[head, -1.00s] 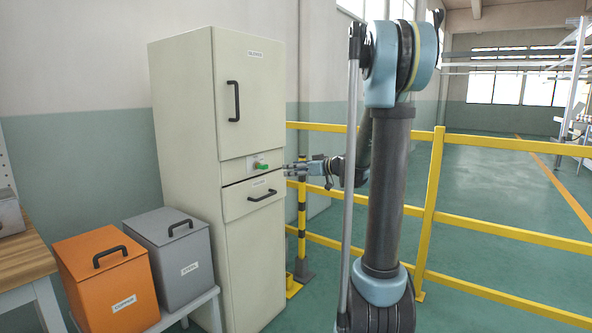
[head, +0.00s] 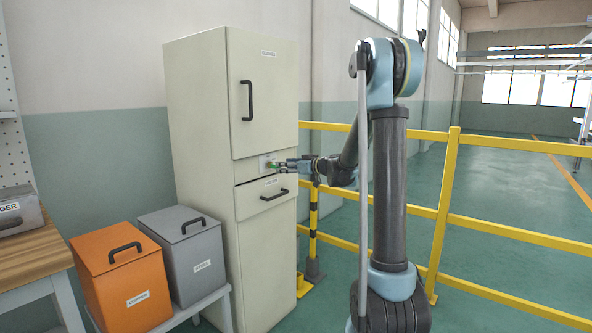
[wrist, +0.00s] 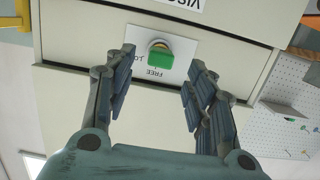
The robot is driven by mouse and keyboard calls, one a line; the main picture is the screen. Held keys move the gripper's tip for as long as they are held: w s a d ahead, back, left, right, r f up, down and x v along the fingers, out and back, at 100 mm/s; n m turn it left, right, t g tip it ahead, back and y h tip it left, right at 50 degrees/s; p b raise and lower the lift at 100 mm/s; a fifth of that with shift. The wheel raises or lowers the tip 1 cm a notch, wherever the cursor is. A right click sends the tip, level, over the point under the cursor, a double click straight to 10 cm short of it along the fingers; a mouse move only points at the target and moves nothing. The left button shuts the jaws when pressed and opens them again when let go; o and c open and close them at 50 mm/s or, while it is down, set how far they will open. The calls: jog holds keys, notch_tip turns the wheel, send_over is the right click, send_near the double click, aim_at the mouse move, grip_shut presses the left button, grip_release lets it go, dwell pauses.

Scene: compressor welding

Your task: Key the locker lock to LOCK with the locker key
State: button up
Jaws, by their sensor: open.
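The beige locker (head: 205,160) stands upright with its upper door and drawer shut. The locker lock's white plate (wrist: 184,48) sits between them, with FREE and part of another label readable upside down in the wrist view. The locker key (wrist: 157,54), with a green head, is in the lock; its green also shows in the head view (head: 271,164). My gripper (wrist: 163,61) is open, its fingers spread left and right of the key head, apparently not touching it. In the head view my gripper (head: 280,166) is close to the lock from the right.
An orange bin (head: 122,285) and a grey bin (head: 190,255) stand on a low bench left of the locker. A wooden table (head: 35,255) is at far left. A yellow railing (head: 445,200) runs behind my arm. The drawer handle (head: 273,195) sticks out below the lock.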

aim_at(274, 166)
jog(key=shift+x, duration=3.1)
grip_shut()
jog(key=m+y, duration=0.1)
jog(key=m, duration=0.4)
jog(key=shift+w+g, duration=0.15)
jog(key=shift+g, duration=0.25)
